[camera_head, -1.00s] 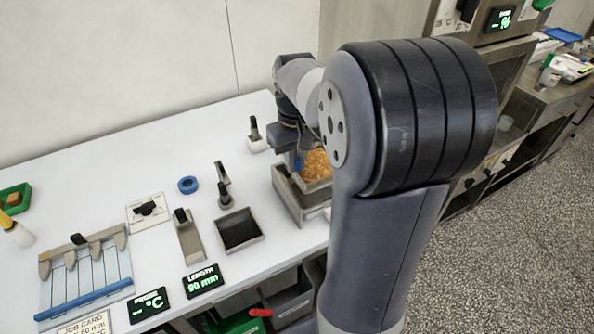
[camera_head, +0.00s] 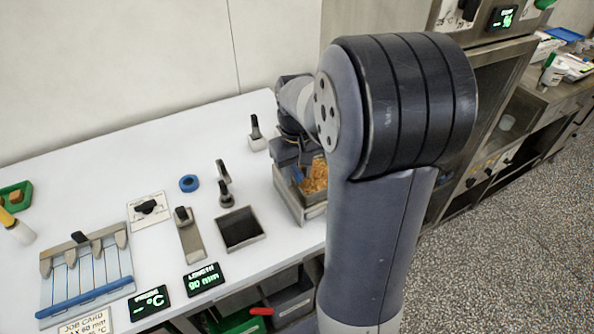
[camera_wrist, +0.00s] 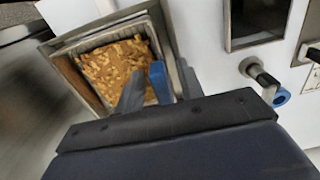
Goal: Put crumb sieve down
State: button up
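The crumb sieve is a square metal frame full of orange-brown crumbs, seen in the head view (camera_head: 316,176) and the wrist view (camera_wrist: 115,70). It sits in a grey metal box (camera_head: 312,212) at the worktop's right end, partly hidden by my arm. Its blue handle (camera_wrist: 160,82) stands up at the near edge in the wrist view. My gripper (camera_wrist: 160,88) reaches down around the handle, one finger on each side. Narrow gaps show between fingers and handle, so it looks open. In the head view my gripper (camera_head: 297,172) is over the box's left side.
A white block with a black handle (camera_head: 257,141) stands behind. A rack with a blue bar (camera_head: 88,297) is far left.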

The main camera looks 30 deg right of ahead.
notch_tip(320, 180, up, 12)
jog(key=shift+r, duration=0.15)
dwell(0.5)
jog(key=shift+c, duration=0.3)
dwell(2.0)
